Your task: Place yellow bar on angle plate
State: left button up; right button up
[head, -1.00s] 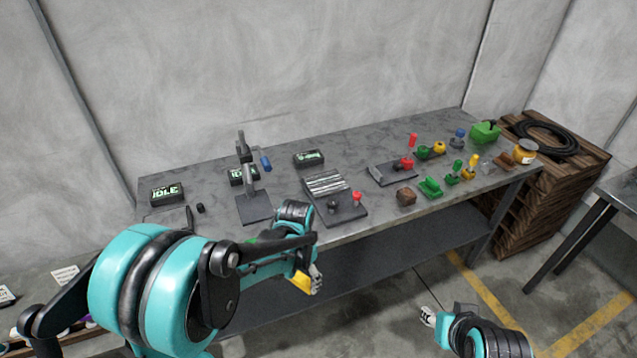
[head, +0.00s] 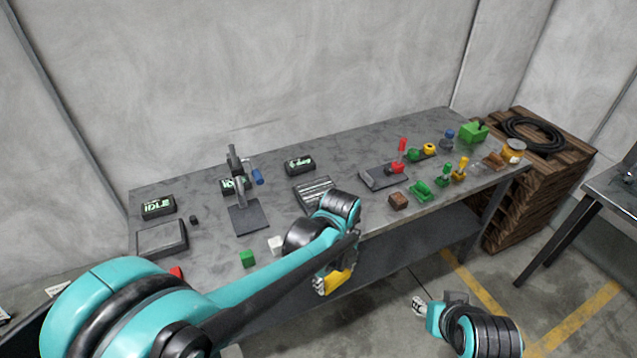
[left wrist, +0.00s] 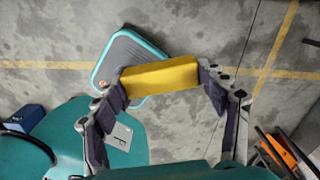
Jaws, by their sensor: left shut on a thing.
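The yellow bar (left wrist: 160,78) lies crosswise between the two fingers of my left gripper (left wrist: 163,86) in the left wrist view. The gripper is shut on its ends. In the head view, the left gripper (head: 330,284) and the yellow bar (head: 340,281) are in front of the table's front edge, below the tabletop in the picture. A dark grey upright piece on a flat plate (head: 250,217), which looks like the angle plate, stands on the table to their upper left. My right gripper (head: 418,305) is low at the right, away from the table; its fingers are too small to read.
A wooden crate stack (head: 520,210) stands beyond.

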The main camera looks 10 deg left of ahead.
aim_at(320, 192)
jog(key=i, duration=1.35)
